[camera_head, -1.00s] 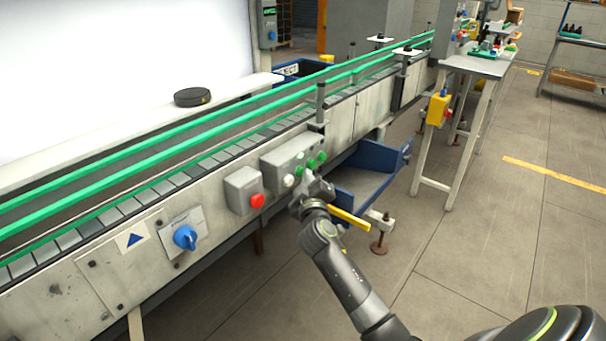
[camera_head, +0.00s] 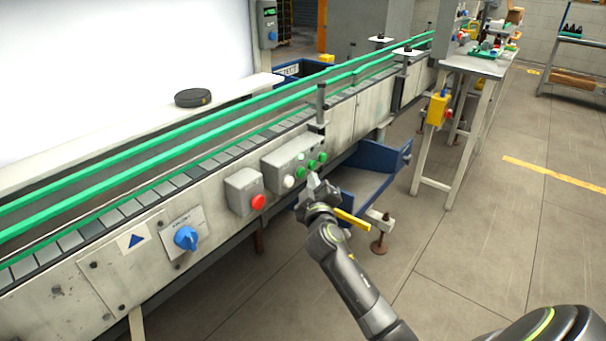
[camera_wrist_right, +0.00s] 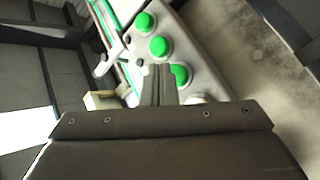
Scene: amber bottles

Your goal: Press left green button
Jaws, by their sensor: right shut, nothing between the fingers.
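A grey control box (camera_head: 275,168) on the conveyor's side carries a row of three green buttons with a white button (camera_head: 288,181) at its left end. The left green button (camera_head: 300,173) is beside the white one; the middle (camera_head: 312,164) and right (camera_head: 322,157) ones follow. My right gripper (camera_head: 314,180) is shut and empty, just in front of and slightly right of the left green button, apparently apart from it. In the right wrist view the shut fingers (camera_wrist_right: 159,72) appear beside the left green button (camera_wrist_right: 180,75), partly overlapping its edge. My left gripper is not in view.
A red button (camera_head: 258,201) on its own box and a blue rotary switch (camera_head: 186,238) are farther left on the conveyor (camera_head: 130,255). A blue bin (camera_head: 365,185) lies behind and right of my gripper. Open floor lies to the right.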

